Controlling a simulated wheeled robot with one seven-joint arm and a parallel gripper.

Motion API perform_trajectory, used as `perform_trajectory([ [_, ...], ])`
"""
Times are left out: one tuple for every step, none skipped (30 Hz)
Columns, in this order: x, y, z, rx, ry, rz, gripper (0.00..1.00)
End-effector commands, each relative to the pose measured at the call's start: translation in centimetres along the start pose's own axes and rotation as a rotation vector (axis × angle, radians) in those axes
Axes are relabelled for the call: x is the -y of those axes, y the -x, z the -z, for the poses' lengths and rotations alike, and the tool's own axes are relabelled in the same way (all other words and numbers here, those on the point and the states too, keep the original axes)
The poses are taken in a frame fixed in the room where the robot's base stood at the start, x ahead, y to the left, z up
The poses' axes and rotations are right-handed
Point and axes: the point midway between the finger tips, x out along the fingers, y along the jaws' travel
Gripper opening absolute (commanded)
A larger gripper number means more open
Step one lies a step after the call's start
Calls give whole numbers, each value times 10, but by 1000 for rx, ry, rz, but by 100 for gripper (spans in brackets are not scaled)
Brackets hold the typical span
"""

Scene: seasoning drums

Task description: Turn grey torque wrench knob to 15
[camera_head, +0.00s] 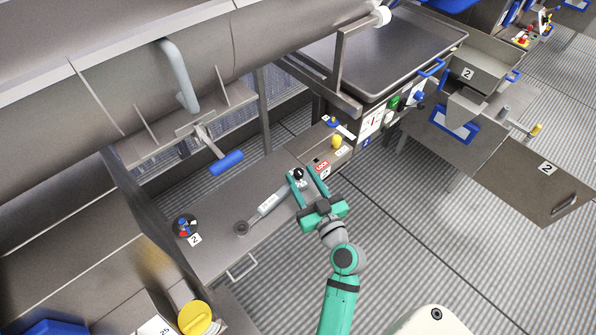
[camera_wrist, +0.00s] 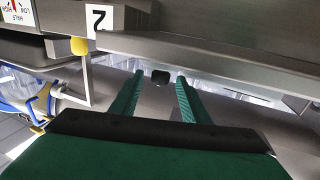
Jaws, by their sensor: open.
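The grey torque wrench (camera_head: 267,205) lies on the metal shelf with a round ring end at the lower left and a white label along its shaft. A dark knob (camera_head: 298,173) is at its upper right end. My gripper (camera_head: 304,175) is open, with its green fingers at the knob end. In the wrist view the dark knob (camera_wrist: 160,77) appears between the fingertips of my gripper (camera_wrist: 160,76), with gaps on both sides. I cannot tell whether either finger touches it. Scale numbers on the wrench are not readable.
The metal shelf (camera_head: 215,258) has a round holder with coloured parts (camera_head: 184,226) at its left. A red LOCK label (camera_head: 322,167) and a yellow knob (camera_head: 337,142) are close beyond my gripper. A blue-handled lever (camera_head: 226,162) hangs above the shelf.

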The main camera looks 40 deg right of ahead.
Motion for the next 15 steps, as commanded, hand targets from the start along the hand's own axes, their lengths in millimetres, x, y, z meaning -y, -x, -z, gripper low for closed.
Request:
perform_trajectory([
  [0,-7,0,-1,-1,1,42],
  [0,-11,0,-1,0,1,42],
  [0,-15,0,-1,1,0,42],
  [0,-17,0,-1,1,-1,42],
  [0,-19,0,-1,0,-1,42],
  [0,-22,0,0,-1,-1,42],
  [0,-23,0,0,-1,-1,42],
  [0,-24,0,0,-1,-1,42],
  [0,-25,0,0,-1,0,42],
  [0,-26,0,0,-1,0,42],
  [0,-26,0,0,-1,0,42],
  [1,-27,0,0,-1,1,42],
  [1,-27,0,0,-1,1,42],
  [1,-27,0,0,-1,2,42],
  [1,-27,0,0,-1,2,42],
])
